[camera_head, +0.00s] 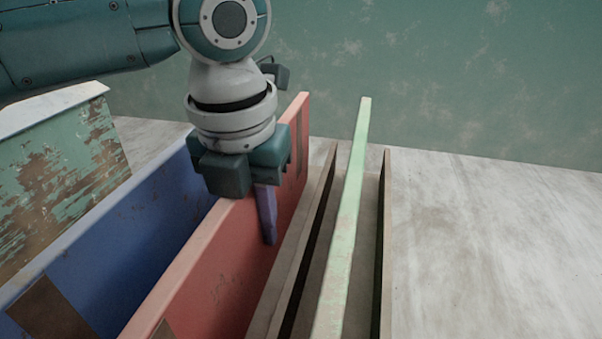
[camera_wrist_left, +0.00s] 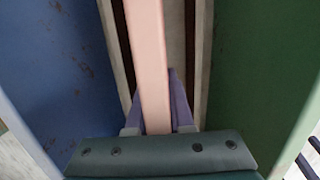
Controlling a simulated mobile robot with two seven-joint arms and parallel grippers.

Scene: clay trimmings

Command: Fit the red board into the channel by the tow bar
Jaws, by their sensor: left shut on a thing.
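The red board (camera_head: 215,270) stands on edge, its long top edge running away from me. My left gripper (camera_head: 268,215) is shut on its top edge, with a purple finger down its right face. In the left wrist view the red board's pale top edge (camera_wrist_left: 150,60) passes between the fingers (camera_wrist_left: 155,110). Narrow dark channels between brown walls (camera_head: 383,250) lie right of the red board in the head view. The board's lower edge is hidden, so I cannot tell whether it sits in a channel. I cannot make out the tow bar. My right gripper is out of view.
A blue board (camera_head: 125,250) stands left of the red one, and a green board (camera_head: 345,220) stands to its right among the brown walls. A peeling green box (camera_head: 60,165) is at far left. The pale surface (camera_head: 490,250) at right is clear.

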